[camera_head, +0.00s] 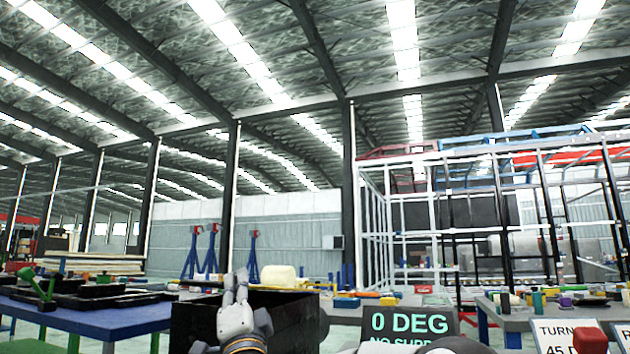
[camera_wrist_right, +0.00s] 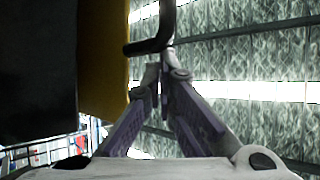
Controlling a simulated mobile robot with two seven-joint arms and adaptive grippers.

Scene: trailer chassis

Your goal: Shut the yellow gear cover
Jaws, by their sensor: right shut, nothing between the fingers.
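In the right wrist view a yellow panel (camera_wrist_right: 104,60), which looks like the gear cover, stands at the left beside a large dark face. A bent black handle (camera_wrist_right: 165,30) sticks out from the panel's right side. My right gripper (camera_wrist_right: 164,72) is shut and empty, its fingertips close together just below the handle; I cannot tell whether they touch it. I cannot make out the yellow cover in the head view.
A blue table (camera_head: 90,322) with dark trays and a green tool stands at the left. A grey bench with tools stands at the right, behind a sign reading "0 DEG" (camera_head: 408,323). A red button (camera_head: 590,340) is at the lower right. A white frame rises behind.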

